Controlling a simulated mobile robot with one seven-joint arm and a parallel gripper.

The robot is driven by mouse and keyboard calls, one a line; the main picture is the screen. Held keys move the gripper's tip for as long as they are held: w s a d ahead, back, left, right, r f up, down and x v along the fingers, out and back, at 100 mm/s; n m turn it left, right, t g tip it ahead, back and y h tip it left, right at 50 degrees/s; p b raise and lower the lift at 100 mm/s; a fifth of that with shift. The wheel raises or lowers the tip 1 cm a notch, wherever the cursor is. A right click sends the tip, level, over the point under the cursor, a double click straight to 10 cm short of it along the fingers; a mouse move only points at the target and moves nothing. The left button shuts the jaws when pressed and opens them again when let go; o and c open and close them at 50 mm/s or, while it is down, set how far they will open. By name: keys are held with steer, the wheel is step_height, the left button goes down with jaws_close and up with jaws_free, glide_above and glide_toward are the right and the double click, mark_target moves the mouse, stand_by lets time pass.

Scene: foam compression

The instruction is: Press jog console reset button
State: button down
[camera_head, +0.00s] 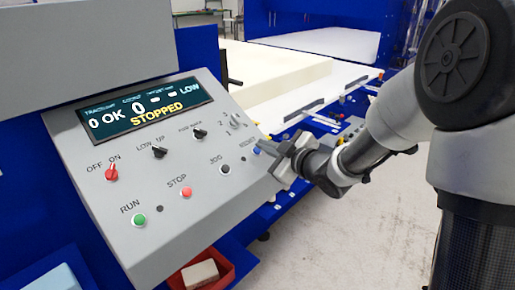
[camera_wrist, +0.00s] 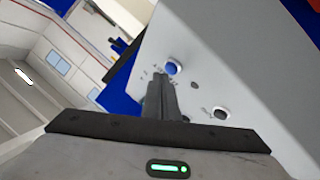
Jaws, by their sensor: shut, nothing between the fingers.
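The jog console (camera_head: 190,185) has a sloped grey face with a display that reads STOPPED. The blue reset button (camera_head: 256,150) sits at the console's right end, beside the tip of my gripper (camera_head: 262,143). In the wrist view the blue button (camera_wrist: 172,69) shows in a white ring just beyond my fingertips (camera_wrist: 160,78). The fingers are shut together and hold nothing. They point at the console face close to the button. I cannot tell whether they touch it.
The black JOG button (camera_head: 225,169) is nearby, left of the blue one. The red STOP (camera_head: 185,192) and green RUN (camera_head: 139,219) buttons are further left. A rotary selector (camera_head: 235,121) is just above. A red bin (camera_head: 222,272) holds a block below the console.

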steer(key=shift+d+r, duration=0.1)
steer(key=shift+r, duration=0.15)
steer(key=r+p, duration=0.1)
steer(key=s+d+r+p, duration=0.1)
steer(key=d+r+p, duration=0.1)
steer(key=r, duration=0.1)
steer(key=shift+s+p, duration=0.3)
steer(key=shift+s, duration=0.05)
steer(key=shift+r, duration=0.1)
stand_by(0.5)
